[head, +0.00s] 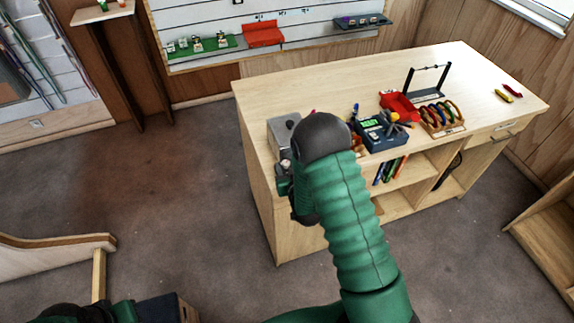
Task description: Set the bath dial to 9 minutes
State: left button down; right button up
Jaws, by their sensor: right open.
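A grey metal box, which looks like the bath (284,128), stands at the left front corner of the wooden workbench (315,95). My right arm reaches up in front of it and covers its right part. My right gripper (284,176) is at the bath's near side, close to its front face. It is open, with nothing seen in it. I cannot make out the dial or its setting; the gripper and wrist hide much of that face. I cannot tell whether the gripper touches the bath. Part of my left arm shows at the bottom left edge; its jaws are not clear.
Right of my wrist on the bench stand a blue device with a green display (378,130), a red bin (399,106), a rack of coloured rings (441,117) and a black frame (426,84). The bench's back left top is clear. A curved wooden piece (55,250) stands at left.

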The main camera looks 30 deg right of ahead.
jog(key=shift+w+d+f, duration=0.1)
jog(key=shift+w, duration=0.25)
jog(key=shift+d+f, duration=0.1)
grip_shut()
